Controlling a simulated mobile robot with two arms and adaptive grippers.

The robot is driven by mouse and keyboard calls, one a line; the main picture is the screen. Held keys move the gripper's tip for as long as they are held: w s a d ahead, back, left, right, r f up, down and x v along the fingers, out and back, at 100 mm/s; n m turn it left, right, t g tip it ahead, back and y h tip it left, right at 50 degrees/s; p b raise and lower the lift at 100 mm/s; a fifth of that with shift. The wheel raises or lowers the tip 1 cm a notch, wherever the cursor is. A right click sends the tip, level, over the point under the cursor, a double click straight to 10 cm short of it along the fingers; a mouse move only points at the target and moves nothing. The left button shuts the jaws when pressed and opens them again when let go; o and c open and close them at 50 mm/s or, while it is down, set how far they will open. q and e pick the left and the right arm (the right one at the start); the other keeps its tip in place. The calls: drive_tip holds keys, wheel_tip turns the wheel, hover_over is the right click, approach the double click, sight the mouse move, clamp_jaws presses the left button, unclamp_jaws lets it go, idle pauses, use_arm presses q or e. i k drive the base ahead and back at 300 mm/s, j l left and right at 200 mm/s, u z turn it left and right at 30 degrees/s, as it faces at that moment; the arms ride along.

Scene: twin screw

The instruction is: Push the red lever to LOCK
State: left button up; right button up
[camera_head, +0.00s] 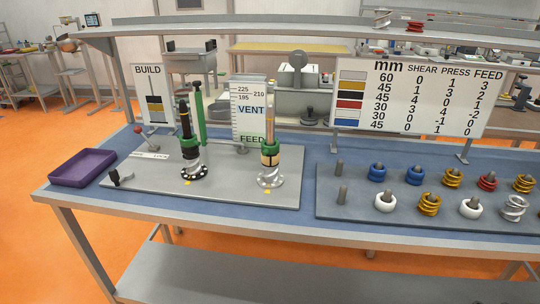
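The red lever (138,130) is a thin stick with a red ball on top. It stands at the back left of a grey base plate (235,190) on the blue bench top, tilted to the left. A small white label strip (151,155) lies in front of it; its words are too small to read. Two upright screw columns with green collars stand on the same plate: one with a dark shaft (186,125) and one with a pale shaft (271,135). Neither of my grippers is in view.
A purple tray (84,167) is left of the plate, and a small black part (120,178) sits on its front left corner. A BUILD sign (150,85) and a VENT/FEED scale (248,105) stand behind. A pegboard (325,205) with several coloured rings is at right.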

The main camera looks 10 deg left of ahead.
sight(137, 129)
drive_tip(key=i+j, duration=0.1)
drive_tip(key=j, duration=0.4)
drive_tip(key=i+j, duration=0.1)
drive_tip(key=j, duration=0.45)
drive_tip(key=i+j, duration=0.15)
drive_tip(key=j, duration=0.35)
drive_tip(key=i+j, duration=0.1)
drive_tip(key=j, duration=0.4)
drive_tip(key=i+j, duration=0.1)
drive_tip(key=j, duration=0.45)
drive_tip(key=i+j, duration=0.1)
drive_tip(key=j, duration=0.4)
drive_tip(key=i+j, duration=0.15)
drive_tip(key=j, duration=0.4)
drive_tip(key=i+j, duration=0.1)
drive_tip(key=j, duration=0.4)
